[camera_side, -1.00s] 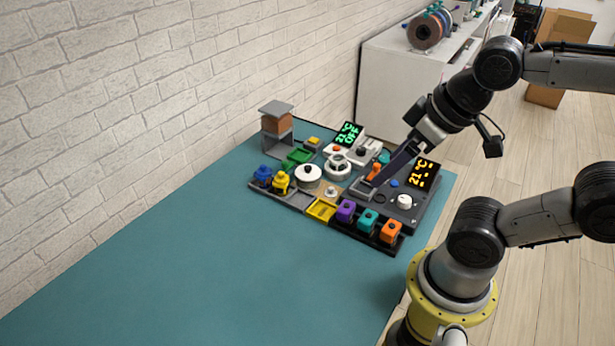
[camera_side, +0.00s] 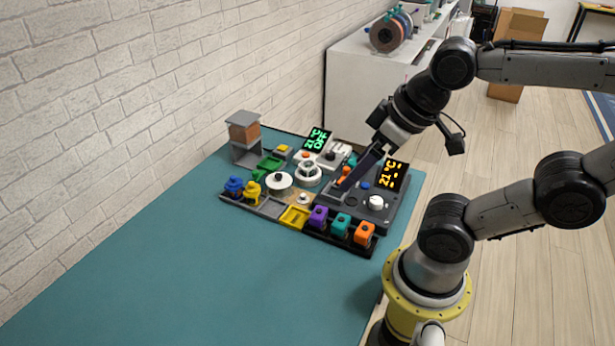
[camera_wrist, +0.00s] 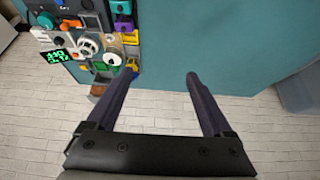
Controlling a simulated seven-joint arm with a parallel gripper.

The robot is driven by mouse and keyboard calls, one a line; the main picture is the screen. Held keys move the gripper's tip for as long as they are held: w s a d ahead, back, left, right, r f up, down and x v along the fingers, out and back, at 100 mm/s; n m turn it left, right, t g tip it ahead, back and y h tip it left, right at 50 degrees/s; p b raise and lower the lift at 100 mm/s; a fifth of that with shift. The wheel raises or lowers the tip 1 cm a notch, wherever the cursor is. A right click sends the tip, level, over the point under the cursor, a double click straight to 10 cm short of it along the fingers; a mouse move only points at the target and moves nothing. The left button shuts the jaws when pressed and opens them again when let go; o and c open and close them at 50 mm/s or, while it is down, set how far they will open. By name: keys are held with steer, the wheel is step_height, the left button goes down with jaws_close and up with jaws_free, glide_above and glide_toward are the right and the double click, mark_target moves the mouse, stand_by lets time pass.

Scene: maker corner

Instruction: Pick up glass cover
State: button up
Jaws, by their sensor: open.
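No clearly see-through glass cover can be made out. A round pale piece with a dark knob (camera_side: 279,182) sits upright on the crowded board, left of a white wheel-like dial (camera_side: 308,174); I cannot tell whether it is the glass cover. My gripper (camera_side: 338,189) reaches down from the upper right over the board's right part in the side view, right of the round piece. In the wrist view my gripper (camera_wrist: 157,78) has its two dark fingers wide apart with nothing between them. The left fingertip overlaps the board's edge in that view.
Purple (camera_side: 319,217), teal (camera_side: 341,224) and orange (camera_side: 364,234) blocks line the front edge. Blue (camera_side: 234,187) and yellow (camera_side: 252,192) pieces stand left. A grey stand with a brown block (camera_side: 244,132) rises behind. The teal table (camera_side: 150,270) is clear at front left.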

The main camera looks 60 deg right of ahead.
steer(key=c, duration=0.3)
steer(key=shift+c, duration=0.2)
